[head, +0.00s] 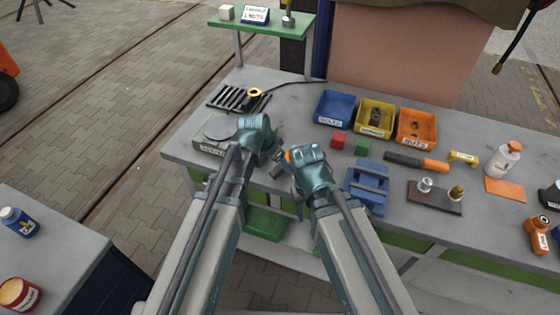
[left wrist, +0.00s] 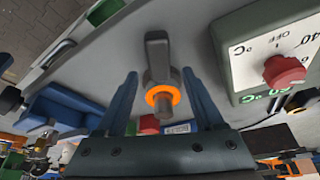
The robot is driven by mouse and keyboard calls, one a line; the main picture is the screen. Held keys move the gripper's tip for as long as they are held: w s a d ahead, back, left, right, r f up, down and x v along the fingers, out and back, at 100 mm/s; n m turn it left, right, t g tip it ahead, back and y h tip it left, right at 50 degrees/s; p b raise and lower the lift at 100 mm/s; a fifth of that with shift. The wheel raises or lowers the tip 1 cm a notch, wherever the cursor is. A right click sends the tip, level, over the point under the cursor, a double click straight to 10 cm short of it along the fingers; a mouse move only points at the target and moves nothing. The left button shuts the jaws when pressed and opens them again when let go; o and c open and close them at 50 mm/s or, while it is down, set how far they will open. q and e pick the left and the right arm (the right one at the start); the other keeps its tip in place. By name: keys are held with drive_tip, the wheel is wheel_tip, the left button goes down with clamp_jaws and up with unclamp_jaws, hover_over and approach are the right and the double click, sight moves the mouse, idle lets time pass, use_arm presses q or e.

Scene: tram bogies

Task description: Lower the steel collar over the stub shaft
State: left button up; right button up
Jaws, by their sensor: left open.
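My left gripper (head: 265,140) is over the bench, right of the heater box. In the left wrist view its jaws (left wrist: 158,82) are apart, with nothing visibly gripped. Between and beyond them is a grey cylindrical piece with an orange ring (left wrist: 163,99) and a dark bar-like part (left wrist: 157,55). I cannot tell whether this is the steel collar, the stub shaft or both. In the head view a dark grey piece (head: 277,170) shows between my grippers, partly hidden. My right gripper (head: 300,155) is close beside it, an orange bit at its tip; its jaws are unclear.
The heater box (head: 208,148) with a red knob (left wrist: 284,70) is left of my left gripper. A black slatted rack (head: 232,98) lies behind. Blue, yellow and orange bins stand further back. A blue fixture (head: 368,185) and a dark plate (head: 435,203) with metal parts are at right.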

use_arm(q)
drive_tip(key=p+v, duration=1.1)
drive_tip(key=v, duration=0.2)
drive_tip(key=shift+d+f, duration=0.1)
drive_tip(key=s+f+n+g+y+b, duration=0.3)
drive_tip(key=s+f+b, duration=0.3)
drive_tip(key=s, duration=0.7)
wheel_tip(320, 180, down, 2)
drive_tip(key=shift+d+f+n+g+y+b, duration=0.2)
drive_tip(key=shift+n+g+y+b, duration=0.2)
drive_tip(key=shift+n+y, duration=0.45)
drive_tip(key=shift+o, duration=0.4)
idle(0.8)
